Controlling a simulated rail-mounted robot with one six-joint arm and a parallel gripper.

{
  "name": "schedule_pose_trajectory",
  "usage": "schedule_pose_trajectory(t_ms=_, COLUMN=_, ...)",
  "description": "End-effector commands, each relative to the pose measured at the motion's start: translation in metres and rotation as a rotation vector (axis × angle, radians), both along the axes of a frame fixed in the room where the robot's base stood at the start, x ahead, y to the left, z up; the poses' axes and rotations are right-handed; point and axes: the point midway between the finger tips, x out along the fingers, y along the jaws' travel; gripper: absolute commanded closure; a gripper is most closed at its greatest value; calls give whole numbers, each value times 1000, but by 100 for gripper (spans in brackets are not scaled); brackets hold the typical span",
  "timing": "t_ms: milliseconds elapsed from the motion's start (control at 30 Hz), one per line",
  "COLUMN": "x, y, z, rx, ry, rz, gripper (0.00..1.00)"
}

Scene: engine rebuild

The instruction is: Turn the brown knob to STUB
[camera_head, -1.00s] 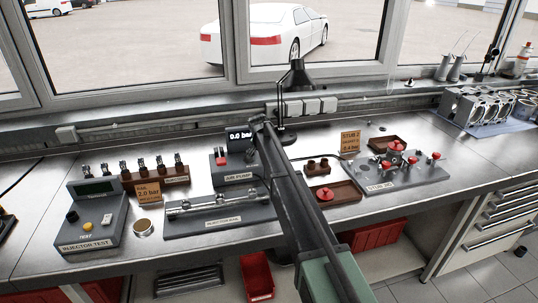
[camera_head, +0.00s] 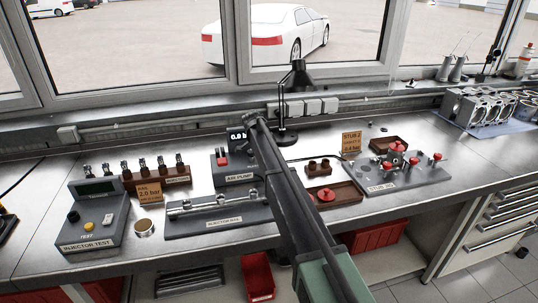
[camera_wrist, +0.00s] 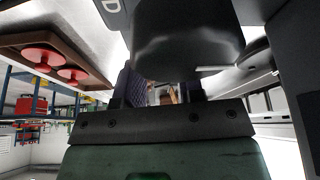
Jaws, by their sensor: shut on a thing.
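The air pump (camera_head: 236,176) is a grey box left of my arm, with a red switch (camera_head: 222,158) and a small display (camera_head: 236,136) on it. My arm covers the pump's right side, where I cannot see any knob in the head view. My gripper (camera_wrist: 160,90) shows in the wrist view, its two dark fingers close together around a thing. A small brownish patch (camera_wrist: 168,96) shows between them; it seems to be the brown knob, mostly hidden. My gripper's tips are hidden in the head view.
The STUB test plate (camera_head: 405,176) with red caps stands right of my arm, near a tray (camera_head: 345,193) holding a red part. A black lamp (camera_head: 298,78) stands behind. The injector rail (camera_head: 220,212) and injector tester (camera_head: 92,225) are on the left.

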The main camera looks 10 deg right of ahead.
Motion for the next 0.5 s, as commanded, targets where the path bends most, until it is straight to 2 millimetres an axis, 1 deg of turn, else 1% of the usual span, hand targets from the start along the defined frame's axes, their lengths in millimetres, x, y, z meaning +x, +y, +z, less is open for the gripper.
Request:
schedule_pose_trajectory(t_ms=367, x=0, y=0, z=0, rx=1, ry=1, rz=-4, gripper=88)
schedule_pose_trajectory(t_ms=400, x=0, y=0, z=0, rx=1, ry=1, rz=-4, gripper=62)
schedule_pose_trajectory(t_ms=467, x=0, y=0, z=0, rx=1, ry=1, rz=-4, gripper=52)
schedule_pose_trajectory(t_ms=500, x=0, y=0, z=0, rx=1, ry=1, rz=-4, gripper=46)
